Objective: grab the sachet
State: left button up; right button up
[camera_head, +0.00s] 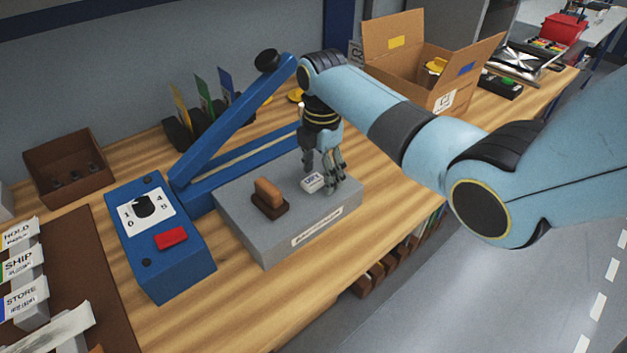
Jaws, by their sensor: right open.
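A small white sachet (312,183) with dark print lies on top of the grey block (240,230), toward its right part. My right gripper (326,183) points down right over the sachet, with its fingers open. Its fingertips are close to the sachet, on both sides as far as I can see; I cannot tell whether they touch it. The far part of the sachet is partly covered by the fingers. My left gripper is out of the picture.
A brown stamp-like piece (268,196) stands on the block left of the sachet. A blue lever device (235,125) rises behind it. A blue control box (160,240) stands to the left. A cardboard box (425,65) is at the back right. The front wood is clear.

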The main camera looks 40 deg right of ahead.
jog(key=c, duration=1)
jog(key=shift+c, duration=0.2)
